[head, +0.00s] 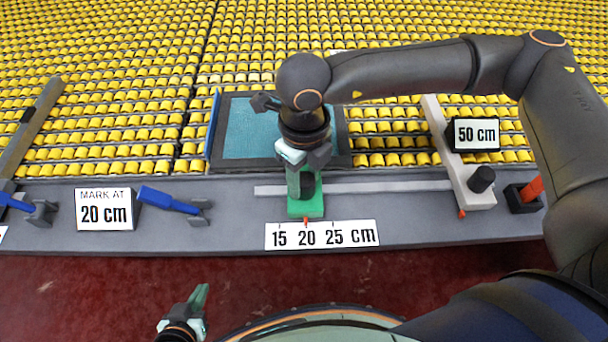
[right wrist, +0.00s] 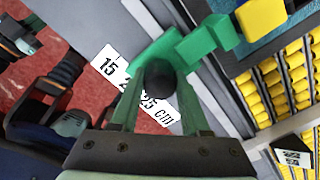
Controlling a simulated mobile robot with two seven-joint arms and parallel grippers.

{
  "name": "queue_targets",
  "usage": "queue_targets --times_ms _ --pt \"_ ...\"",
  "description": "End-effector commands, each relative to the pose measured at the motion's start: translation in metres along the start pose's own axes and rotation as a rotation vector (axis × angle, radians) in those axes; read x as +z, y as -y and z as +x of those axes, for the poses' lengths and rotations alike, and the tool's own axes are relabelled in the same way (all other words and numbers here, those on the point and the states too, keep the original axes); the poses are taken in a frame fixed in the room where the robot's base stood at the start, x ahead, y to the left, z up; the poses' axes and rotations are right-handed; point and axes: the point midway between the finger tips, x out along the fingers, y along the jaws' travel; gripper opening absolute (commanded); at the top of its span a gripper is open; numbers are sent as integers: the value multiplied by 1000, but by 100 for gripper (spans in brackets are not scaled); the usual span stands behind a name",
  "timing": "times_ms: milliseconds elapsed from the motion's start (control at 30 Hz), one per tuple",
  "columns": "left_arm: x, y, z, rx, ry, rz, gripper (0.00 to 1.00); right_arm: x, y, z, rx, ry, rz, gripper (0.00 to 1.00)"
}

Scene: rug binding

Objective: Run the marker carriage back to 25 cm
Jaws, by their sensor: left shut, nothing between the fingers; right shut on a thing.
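The green marker carriage (head: 304,209) sits on the pale rail (head: 400,186) along the grey bench. Its orange pointer tip (head: 305,221) stands at about the 20 mark of the white scale plate (head: 355,235), which reads 15, 20, 25 cm. My right gripper (head: 303,178) reaches down over the carriage and is shut on its black knob; the knob (right wrist: 158,82) shows between the green fingers in the right wrist view. My left gripper (head: 199,299) is shut and empty, in front of the bench over the red floor.
A teal-faced rug sample in a dark frame (head: 245,130) lies behind the carriage. A "MARK AT 20 cm" sign (head: 104,210) and blue-handled tool (head: 168,200) are to the left. A pale arm with a black knob (head: 481,179) and a 50 cm sign (head: 476,133) stand right.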

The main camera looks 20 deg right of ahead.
Motion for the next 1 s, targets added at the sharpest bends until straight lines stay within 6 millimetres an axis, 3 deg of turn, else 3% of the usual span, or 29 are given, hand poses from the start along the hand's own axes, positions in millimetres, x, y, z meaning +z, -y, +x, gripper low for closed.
queue_targets --times_ms 667,1000 --pt "-1 0 0 0 -2 0 0 0 0 -1 0 1 1 0" --pt "11 -3 12 10 9 0 0 -9 10 3 -1 0 2 0"
